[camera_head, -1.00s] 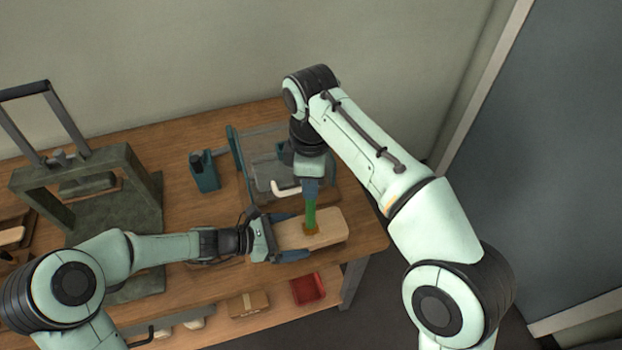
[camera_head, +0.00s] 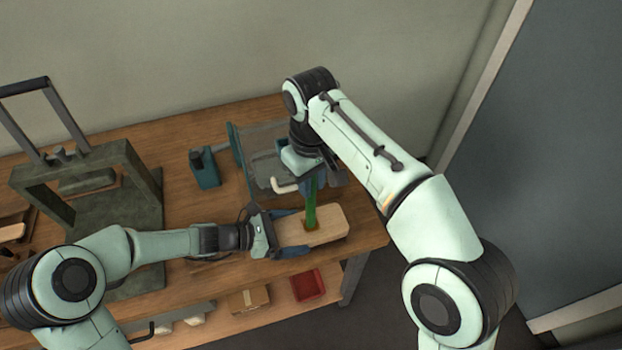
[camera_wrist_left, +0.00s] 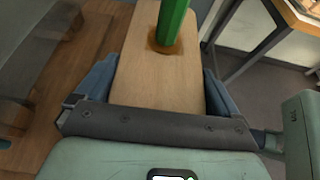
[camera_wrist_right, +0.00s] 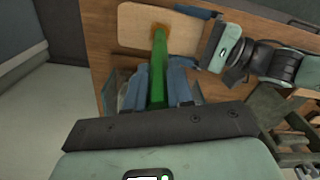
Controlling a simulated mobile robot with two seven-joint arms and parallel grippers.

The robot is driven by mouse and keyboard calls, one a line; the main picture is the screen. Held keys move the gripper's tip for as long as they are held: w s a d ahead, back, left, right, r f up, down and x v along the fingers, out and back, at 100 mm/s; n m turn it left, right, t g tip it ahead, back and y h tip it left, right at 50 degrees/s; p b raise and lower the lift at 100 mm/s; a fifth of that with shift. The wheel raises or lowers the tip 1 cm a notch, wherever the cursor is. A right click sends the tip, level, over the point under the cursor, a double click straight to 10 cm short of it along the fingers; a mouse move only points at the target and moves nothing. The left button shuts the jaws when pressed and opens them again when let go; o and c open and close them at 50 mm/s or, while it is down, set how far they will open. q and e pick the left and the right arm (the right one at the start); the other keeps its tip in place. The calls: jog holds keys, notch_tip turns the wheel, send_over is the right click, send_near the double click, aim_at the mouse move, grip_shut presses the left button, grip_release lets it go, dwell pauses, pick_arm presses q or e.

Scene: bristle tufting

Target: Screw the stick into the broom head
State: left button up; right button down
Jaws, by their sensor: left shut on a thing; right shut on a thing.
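The broom head (camera_head: 328,224) is a pale wooden block lying flat near the right front of the bench; it also shows in the left wrist view (camera_wrist_left: 140,77). My left gripper (camera_head: 290,236) is shut on its left end, one blue finger on each side. The green stick (camera_head: 311,206) stands upright with its lower end at the brown hole in the block (camera_wrist_right: 160,30). My right gripper (camera_wrist_right: 157,85) is shut on the stick's upper part from above, seen in the right wrist view. How deep the stick sits in the hole cannot be told.
A clear-walled bin with a teal frame (camera_head: 236,150) stands behind the broom head. A teal holder (camera_head: 205,168) and a grey-green press frame (camera_head: 155,195) stand to the left. A red tray (camera_head: 306,287) and a cardboard box (camera_head: 249,299) are on the lower shelf.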

jog(key=n, duration=3.5)
jog(key=shift+f, duration=0.1)
jog(key=c, duration=1)
grip_release()
